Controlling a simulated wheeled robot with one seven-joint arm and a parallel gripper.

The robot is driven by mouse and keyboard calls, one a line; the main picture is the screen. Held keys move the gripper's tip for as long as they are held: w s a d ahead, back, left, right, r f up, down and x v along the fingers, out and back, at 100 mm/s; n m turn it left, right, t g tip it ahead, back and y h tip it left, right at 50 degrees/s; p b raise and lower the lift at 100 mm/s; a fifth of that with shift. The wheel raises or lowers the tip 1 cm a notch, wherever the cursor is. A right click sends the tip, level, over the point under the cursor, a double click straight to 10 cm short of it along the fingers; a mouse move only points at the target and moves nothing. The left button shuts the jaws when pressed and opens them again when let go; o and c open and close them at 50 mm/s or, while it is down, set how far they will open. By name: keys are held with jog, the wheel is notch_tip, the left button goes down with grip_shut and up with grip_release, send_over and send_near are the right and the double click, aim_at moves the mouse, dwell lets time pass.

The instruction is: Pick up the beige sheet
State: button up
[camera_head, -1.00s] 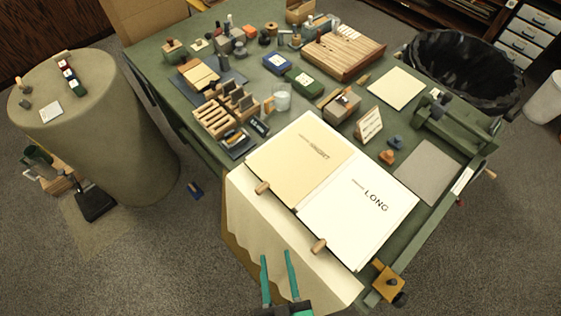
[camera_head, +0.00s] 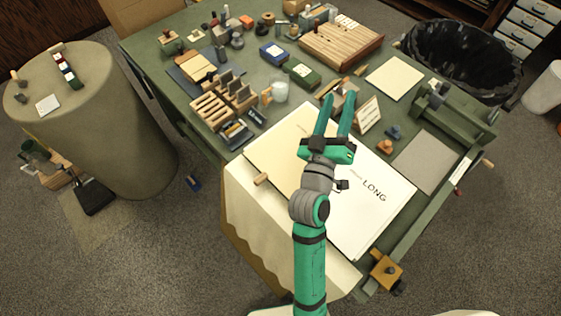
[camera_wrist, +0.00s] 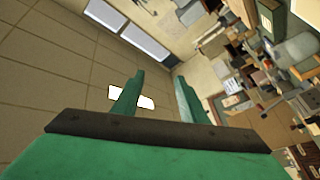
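A beige sheet (camera_head: 270,152) lies flat at the front of the green table, left of a white sheet (camera_head: 372,213) lettered LONG. My arm crosses in front of both sheets and hides part of the beige one and its lettering. My gripper (camera_head: 338,96) appears beyond the sheets in the head view, with its two green fingers apart and nothing between them. The wrist view also shows my gripper (camera_wrist: 157,92) open and empty, facing ceiling panels and room furniture. No sheet shows in the wrist view.
A pale cream sheet (camera_head: 395,78) and a grey sheet (camera_head: 427,161) lie at the table's right side. A small sign (camera_head: 367,114) stands near my fingers. A wooden peg (camera_head: 261,179) sits at the front edge. Wooden racks (camera_head: 212,110) and small boxes crowd the back left.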

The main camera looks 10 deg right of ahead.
jog(key=w+d+r+m+g+h, duration=0.2)
jog(key=d+r+m+g+h, duration=0.2)
jog(key=d+r+m+h, duration=0.25)
jog(key=m+g+y, duration=0.7)
jog(key=g+y, duration=0.7)
jog(key=y, duration=0.2)
send_over(258, 179)
notch_tip(258, 179, down, 19)
jog(key=f, duration=0.4)
jog(key=shift+w+d+f, duration=0.15)
jog(key=shift+w+f, duration=0.05)
jog(key=shift+f, duration=0.2)
jog(key=f, duration=0.5)
jog(key=shift+s+a, duration=0.2)
jog(key=shift+s, duration=0.1)
jog(key=shift+f, duration=0.55)
grip_shut()
